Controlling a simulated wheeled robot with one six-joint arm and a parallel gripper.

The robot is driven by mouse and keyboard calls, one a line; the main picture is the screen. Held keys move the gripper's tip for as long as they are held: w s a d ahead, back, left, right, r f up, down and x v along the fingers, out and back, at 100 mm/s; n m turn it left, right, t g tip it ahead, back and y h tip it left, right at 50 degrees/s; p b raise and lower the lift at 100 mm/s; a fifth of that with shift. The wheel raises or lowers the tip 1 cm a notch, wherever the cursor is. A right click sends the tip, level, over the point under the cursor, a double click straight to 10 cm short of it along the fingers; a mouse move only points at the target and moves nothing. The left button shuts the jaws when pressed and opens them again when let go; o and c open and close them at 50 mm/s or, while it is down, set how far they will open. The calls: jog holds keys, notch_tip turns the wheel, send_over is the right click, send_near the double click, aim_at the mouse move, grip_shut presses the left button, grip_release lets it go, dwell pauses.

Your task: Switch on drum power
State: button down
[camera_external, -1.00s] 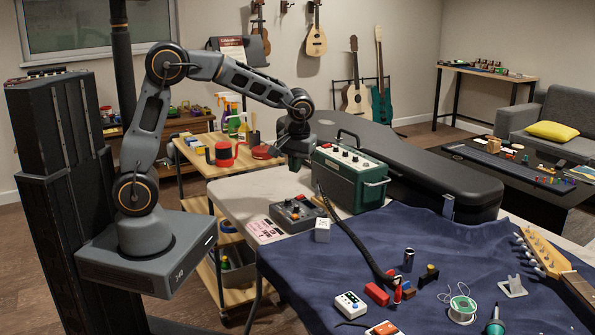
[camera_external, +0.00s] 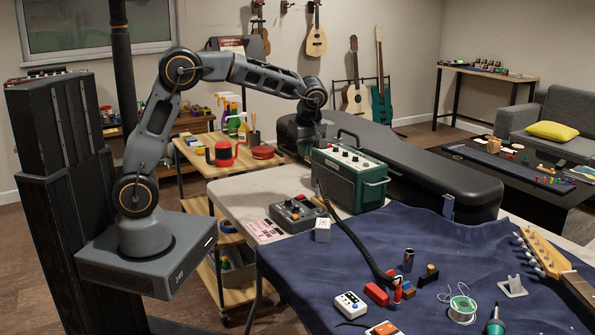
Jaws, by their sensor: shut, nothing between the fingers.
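A green box-shaped unit (camera_external: 345,182) with a pale control panel (camera_external: 346,157) on top stands on the table, with a handle at its side. A smaller grey box with knobs and a red part (camera_external: 298,212) lies to its front left. I cannot tell which of them, if either, carries the drum power switch. My gripper (camera_external: 307,146) is shut and empty at the back left edge of the green unit. Its fingertips are partly hidden, and I cannot tell whether they touch the unit.
A black guitar case (camera_external: 430,178) lies behind the green unit. A dark cable (camera_external: 352,238) runs across the blue cloth (camera_external: 440,235). A white cube (camera_external: 322,230), a small white device (camera_external: 350,304) and a solder spool (camera_external: 462,309) are in front. A wooden cart (camera_external: 205,163) stands to the left.

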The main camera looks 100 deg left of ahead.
aim_at(302, 195)
jog(key=x, duration=0.8)
jog(key=w+x, duration=0.1)
jog(key=x, duration=0.3)
jog(key=shift+s+d+f, duration=0.1)
jog(key=shift+f, duration=0.9)
